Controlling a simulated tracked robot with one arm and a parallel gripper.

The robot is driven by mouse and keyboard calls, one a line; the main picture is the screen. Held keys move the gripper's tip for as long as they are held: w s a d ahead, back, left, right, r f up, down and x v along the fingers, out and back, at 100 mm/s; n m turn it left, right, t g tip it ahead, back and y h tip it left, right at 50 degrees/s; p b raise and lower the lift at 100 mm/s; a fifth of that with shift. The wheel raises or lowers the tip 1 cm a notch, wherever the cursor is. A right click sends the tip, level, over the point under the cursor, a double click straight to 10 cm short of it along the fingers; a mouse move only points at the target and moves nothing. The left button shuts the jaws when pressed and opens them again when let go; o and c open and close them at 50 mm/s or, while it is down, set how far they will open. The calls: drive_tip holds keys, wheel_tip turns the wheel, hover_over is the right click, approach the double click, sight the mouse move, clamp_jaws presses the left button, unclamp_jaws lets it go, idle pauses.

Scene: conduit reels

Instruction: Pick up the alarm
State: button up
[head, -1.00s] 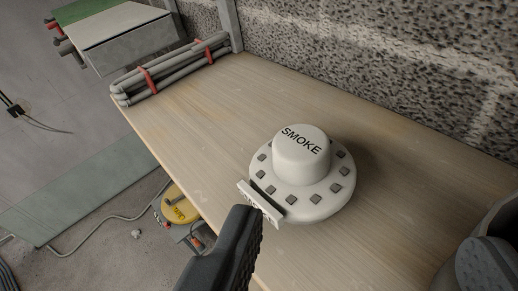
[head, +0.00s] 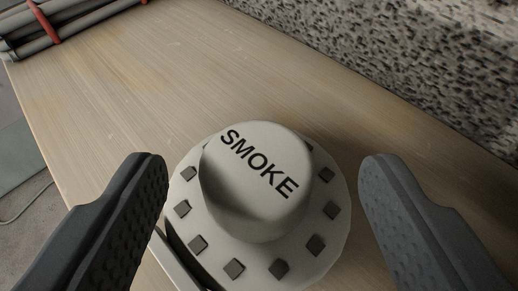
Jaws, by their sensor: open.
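The alarm (head: 258,185) is a round white smoke alarm with a raised cap marked SMOKE and a ring of dark square vents. It lies flat on the wooden shelf (head: 190,70), in the lower middle of the head view. My gripper (head: 262,172) is open, with one dark ridged finger to the left of the alarm and one to the right. A gap of bare wood shows between the right finger and the alarm; the left finger is close to its rim. The bottom edge of the frame cuts off the fingers' bases.
A bundle of grey conduit (head: 60,28) with red ties lies at the far left end of the shelf. A rough block wall (head: 400,60) runs along the shelf's back right. The shelf drops off at the left. Bare wood lies beyond the alarm.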

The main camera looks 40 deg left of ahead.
sight(258, 183)
drive_tip(key=shift+p+x, duration=0.75)
drive_tip(key=shift+x, duration=1.95)
drive_tip(key=shift+s+f, duration=0.15)
drive_tip(key=c, duration=1.2)
